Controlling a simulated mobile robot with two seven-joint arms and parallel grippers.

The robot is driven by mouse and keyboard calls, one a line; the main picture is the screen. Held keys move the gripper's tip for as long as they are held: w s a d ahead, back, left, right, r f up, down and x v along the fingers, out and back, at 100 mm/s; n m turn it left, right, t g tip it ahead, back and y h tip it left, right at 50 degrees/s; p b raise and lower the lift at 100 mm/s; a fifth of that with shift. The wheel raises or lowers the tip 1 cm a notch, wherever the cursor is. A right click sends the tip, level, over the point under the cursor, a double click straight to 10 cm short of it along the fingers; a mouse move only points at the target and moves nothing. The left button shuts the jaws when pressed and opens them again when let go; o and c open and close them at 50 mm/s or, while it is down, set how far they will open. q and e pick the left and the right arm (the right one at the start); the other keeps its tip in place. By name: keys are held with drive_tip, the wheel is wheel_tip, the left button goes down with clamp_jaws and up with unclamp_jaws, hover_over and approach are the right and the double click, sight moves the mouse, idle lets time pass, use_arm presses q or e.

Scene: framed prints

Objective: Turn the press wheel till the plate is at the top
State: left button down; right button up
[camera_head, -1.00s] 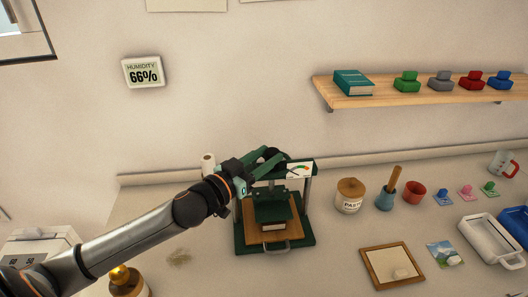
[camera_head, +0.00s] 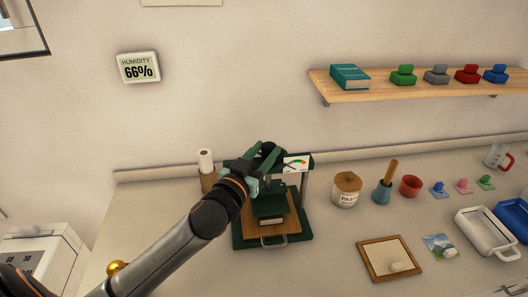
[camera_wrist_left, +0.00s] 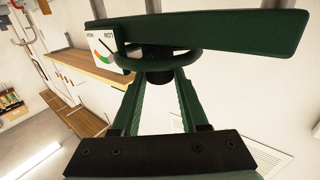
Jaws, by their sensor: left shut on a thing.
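The green press (camera_head: 305,233) stands on the counter in the middle of the head view. Its dark green plate (camera_head: 270,203) sits low, just above a pale-edged block (camera_head: 270,220); whether they touch is not clear. The press wheel (camera_wrist_left: 185,62) is a dark green ring below the top beam in the left wrist view. My left gripper (camera_head: 266,158) is at the top of the press, shut on the wheel. In the head view, its fingers hide much of the wheel. My right gripper is out of view.
A gauge (camera_head: 297,164) is on the press's top right. A paper roll (camera_head: 206,161) stands behind my left wrist. A paste jar (camera_head: 346,190), a blue pot (camera_head: 383,192) and a red cup (camera_head: 410,186) stand to the right. A shelf (camera_head: 420,88) hangs above them.

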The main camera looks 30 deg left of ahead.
use_arm(q)
drive_tip(key=shift+r, duration=0.15)
drive_tip(key=shift+c, duration=2.1)
unclamp_jaws()
drive_tip(key=shift+s+f, duration=0.2)
drive_tip(key=shift+s, duration=0.1)
drive_tip(key=s, duration=1.2)
drive_tip(key=shift+d, duration=0.15)
